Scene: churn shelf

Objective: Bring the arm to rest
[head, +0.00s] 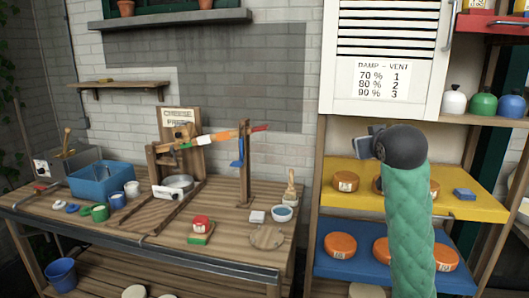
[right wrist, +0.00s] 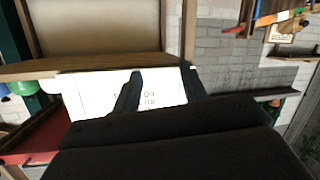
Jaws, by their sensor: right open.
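My right arm, in a green quilted sleeve, rises at the right of the head view in front of the shelf. Its dark gripper (head: 368,143) points left, raised over the yellow shelf board. In the right wrist view the two dark fingers of the right gripper (right wrist: 162,88) stand apart with nothing between them. Behind them is the white vent panel (right wrist: 88,97) with its printed sign. My left gripper is in neither view.
Orange cheese wheels (head: 345,181) sit on the yellow board (head: 460,207) and the blue board (head: 325,268). The white louvred vent (head: 390,60) hangs above. The wooden workbench (head: 150,240) at left holds a press (head: 246,165), a blue bin (head: 100,182) and small pots.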

